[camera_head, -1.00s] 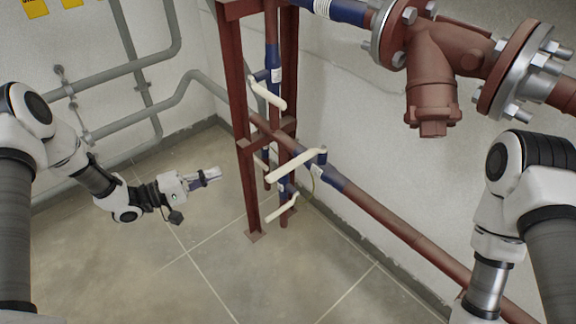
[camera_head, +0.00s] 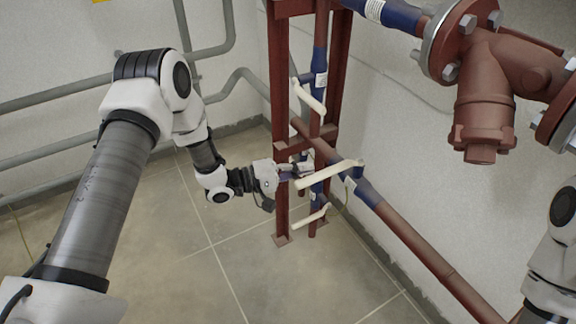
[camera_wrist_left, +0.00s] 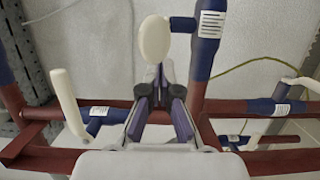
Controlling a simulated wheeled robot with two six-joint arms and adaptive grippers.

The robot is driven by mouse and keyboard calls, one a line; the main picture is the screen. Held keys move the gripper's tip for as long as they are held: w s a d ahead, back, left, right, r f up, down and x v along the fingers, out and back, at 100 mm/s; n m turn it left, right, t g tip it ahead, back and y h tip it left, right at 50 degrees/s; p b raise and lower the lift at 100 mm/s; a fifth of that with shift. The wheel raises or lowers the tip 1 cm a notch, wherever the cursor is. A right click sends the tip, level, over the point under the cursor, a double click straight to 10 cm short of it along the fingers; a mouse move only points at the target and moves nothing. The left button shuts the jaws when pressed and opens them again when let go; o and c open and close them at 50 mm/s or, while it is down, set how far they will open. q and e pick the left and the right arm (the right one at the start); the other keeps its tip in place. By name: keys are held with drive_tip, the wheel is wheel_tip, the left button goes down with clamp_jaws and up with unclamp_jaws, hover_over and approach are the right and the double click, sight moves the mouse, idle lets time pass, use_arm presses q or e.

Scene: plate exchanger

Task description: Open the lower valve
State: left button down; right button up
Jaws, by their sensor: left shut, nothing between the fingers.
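Three valves with cream lever handles show on the red pipework in the head view. The lowest handle (camera_head: 310,216) slants beside the red post, near the floor. A longer middle handle (camera_head: 330,173) reaches left from its blue valve body. An upper handle (camera_head: 310,95) slants down to the right. My left gripper (camera_head: 305,170) is shut and empty, beside the red frame and close to the middle handle, above the lowest one. In the left wrist view its fingers (camera_wrist_left: 160,92) point at a rounded cream handle end (camera_wrist_left: 155,39); I cannot tell whether they touch. My right gripper is out of view.
The red frame posts (camera_head: 279,110) stand close around the gripper. A large red flanged pipe fitting (camera_head: 485,100) is at the upper right. A red pipe (camera_head: 420,250) slopes down to the right along the wall. The floor (camera_head: 200,265) in front is clear.

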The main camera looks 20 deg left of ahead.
use_arm(q)
drive_tip(key=shift+s+d, duration=0.4)
drive_tip(key=shift+d, duration=0.05)
drive_tip(key=shift+s+d, duration=0.15)
